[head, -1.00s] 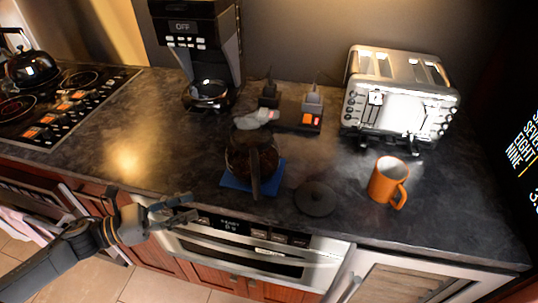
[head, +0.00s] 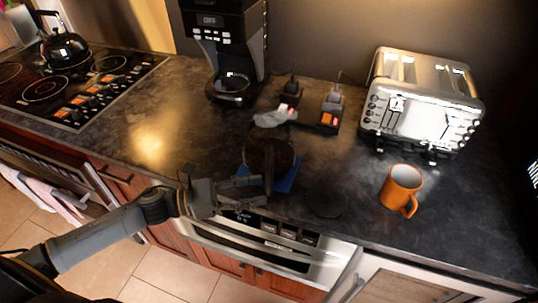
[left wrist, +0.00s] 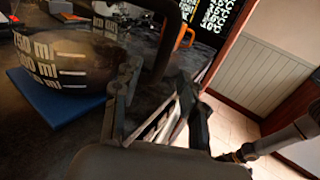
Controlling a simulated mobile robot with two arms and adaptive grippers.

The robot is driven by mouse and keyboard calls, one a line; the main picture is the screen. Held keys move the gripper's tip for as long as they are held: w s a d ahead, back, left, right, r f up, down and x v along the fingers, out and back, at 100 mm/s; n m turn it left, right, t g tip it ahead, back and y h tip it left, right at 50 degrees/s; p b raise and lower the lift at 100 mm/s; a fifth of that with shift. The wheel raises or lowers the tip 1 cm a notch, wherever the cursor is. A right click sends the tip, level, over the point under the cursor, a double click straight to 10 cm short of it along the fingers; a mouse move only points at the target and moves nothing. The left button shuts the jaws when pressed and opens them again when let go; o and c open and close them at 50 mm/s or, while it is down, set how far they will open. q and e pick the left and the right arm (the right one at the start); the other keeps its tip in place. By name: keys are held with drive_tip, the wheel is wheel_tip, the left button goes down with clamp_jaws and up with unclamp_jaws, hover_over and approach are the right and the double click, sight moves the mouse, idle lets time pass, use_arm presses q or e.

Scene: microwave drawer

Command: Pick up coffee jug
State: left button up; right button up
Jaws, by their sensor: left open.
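The coffee jug (head: 262,153) is dark glass and stands upright on a blue mat (head: 288,181) near the counter's front edge. Its dark handle faces the front. In the left wrist view the jug (left wrist: 70,62) shows white ml markings at left, and its handle (left wrist: 168,35) comes down near the fingertips. My left gripper (head: 258,190) is open, just in front and left of the handle. In the left wrist view my left gripper (left wrist: 160,72) has its fingers apart, with the handle's lower end seen between the tips; contact cannot be told. My right gripper is not in view.
A dark round disc (head: 325,200) lies right of the mat. An orange mug (head: 400,188) and a silver toaster (head: 420,105) stand further right. A coffee maker (head: 230,50) and plugged power strip (head: 328,118) are behind. The counter left of the jug is clear.

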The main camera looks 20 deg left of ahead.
sight(270, 185)
use_arm(q)
drive_tip(key=p+x, duration=0.1)
drive_tip(key=x, duration=0.3)
drive_tip(key=shift+a+r+p, duration=0.1)
drive_tip(key=shift+r+p, duration=0.3)
drive_tip(key=shift+w+d+f, duration=0.15)
drive_tip(key=shift+d, duration=0.1)
clamp_jaws()
